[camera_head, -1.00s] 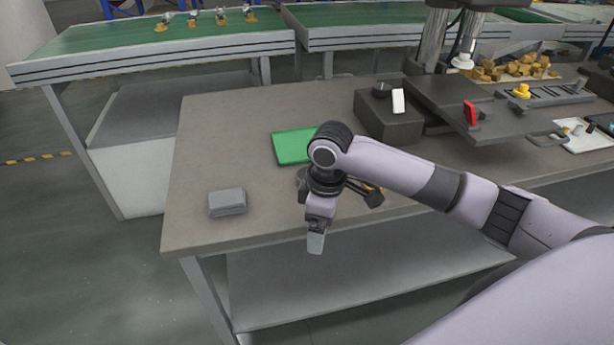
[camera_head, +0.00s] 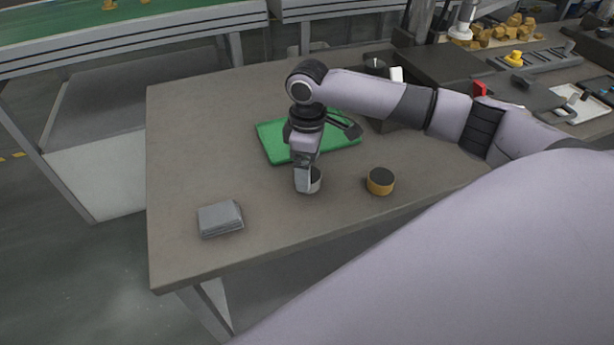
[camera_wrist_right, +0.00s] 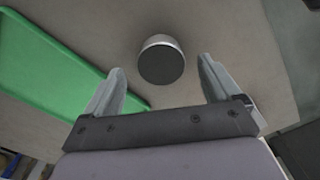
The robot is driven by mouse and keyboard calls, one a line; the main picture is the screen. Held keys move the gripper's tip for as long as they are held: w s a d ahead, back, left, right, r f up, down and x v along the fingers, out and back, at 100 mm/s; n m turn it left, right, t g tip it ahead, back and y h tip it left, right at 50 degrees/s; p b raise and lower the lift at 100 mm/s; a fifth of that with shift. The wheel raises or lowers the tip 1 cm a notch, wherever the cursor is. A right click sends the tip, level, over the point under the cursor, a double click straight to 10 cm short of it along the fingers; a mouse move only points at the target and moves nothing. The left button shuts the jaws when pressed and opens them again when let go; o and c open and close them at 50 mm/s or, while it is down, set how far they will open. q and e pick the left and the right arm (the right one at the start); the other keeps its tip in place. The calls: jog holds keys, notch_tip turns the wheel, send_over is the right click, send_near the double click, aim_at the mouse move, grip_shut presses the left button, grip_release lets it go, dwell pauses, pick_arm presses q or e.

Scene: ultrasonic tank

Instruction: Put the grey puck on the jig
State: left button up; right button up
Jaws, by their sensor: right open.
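The grey puck (camera_head: 315,181) stands on the table, partly hidden behind my right gripper (camera_head: 303,187) in the head view. In the right wrist view the puck (camera_wrist_right: 161,60) shows a dark round top and a lighter metallic side. My right gripper (camera_wrist_right: 162,72) is open, with its two fingers apart and the puck centred between and a little beyond the tips. Nothing is in its grasp. A flat green board (camera_head: 343,141) lies just behind the gripper. I cannot tell which object is the jig. My left gripper is not in view.
An orange puck with a dark top (camera_head: 380,181) stands to the right of the gripper. A grey folded cloth or pad (camera_head: 220,218) lies at the front left. Dark equipment (camera_head: 452,75) stands at the back right. The table's left side is clear.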

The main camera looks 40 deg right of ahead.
jog(key=shift+s+f, duration=0.1)
jog(key=shift+f, duration=1.4)
jog(key=shift+r, duration=0.1)
jog(key=c, duration=1.4)
jog(key=shift+r, duration=0.1)
notch_tip(320, 180, up, 20)
